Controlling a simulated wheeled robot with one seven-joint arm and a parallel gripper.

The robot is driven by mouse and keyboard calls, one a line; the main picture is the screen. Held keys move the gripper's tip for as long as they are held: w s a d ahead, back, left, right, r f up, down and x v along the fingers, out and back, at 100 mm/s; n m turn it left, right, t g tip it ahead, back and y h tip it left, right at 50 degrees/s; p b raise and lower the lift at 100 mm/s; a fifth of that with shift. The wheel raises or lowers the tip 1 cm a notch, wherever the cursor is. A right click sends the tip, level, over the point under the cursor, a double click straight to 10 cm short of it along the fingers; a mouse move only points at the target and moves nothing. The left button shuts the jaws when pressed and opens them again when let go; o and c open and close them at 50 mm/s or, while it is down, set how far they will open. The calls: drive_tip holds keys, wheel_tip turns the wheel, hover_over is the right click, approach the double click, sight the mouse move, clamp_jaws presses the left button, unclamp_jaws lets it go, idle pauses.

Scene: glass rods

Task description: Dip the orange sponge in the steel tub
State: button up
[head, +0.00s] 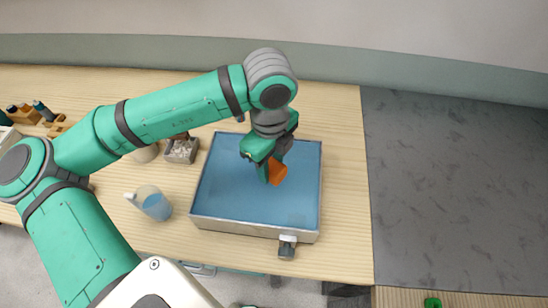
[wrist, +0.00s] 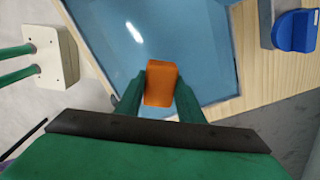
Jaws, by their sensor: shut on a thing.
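The steel tub (head: 255,228) is a wide, shallow rectangular tub on the wooden table, filled with blue liquid (head: 230,185). My gripper (head: 273,172) is over the right part of the tub, pointing down. It is shut on the orange sponge (head: 279,175). In the wrist view the sponge (wrist: 161,82) sits between the two green fingers, with the blue liquid of the tub (wrist: 150,35) beyond it. The fingers partly hide the sponge in the head view. I cannot tell whether its lower end touches the liquid.
A tap (head: 287,246) sticks out of the tub's front wall. A clear jug (head: 153,203) with blue liquid and a small grey box (head: 181,150) stand left of the tub. A brown rack (head: 55,125) is at the far left. The table to the tub's right is bare.

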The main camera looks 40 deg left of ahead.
drive_tip(key=shift+f, duration=6.6)
drive_tip(key=shift+s, duration=0.1)
drive_tip(key=shift+r, duration=5.5)
drive_tip(key=shift+r, duration=0.1)
drive_tip(key=shift+r, duration=2.4)
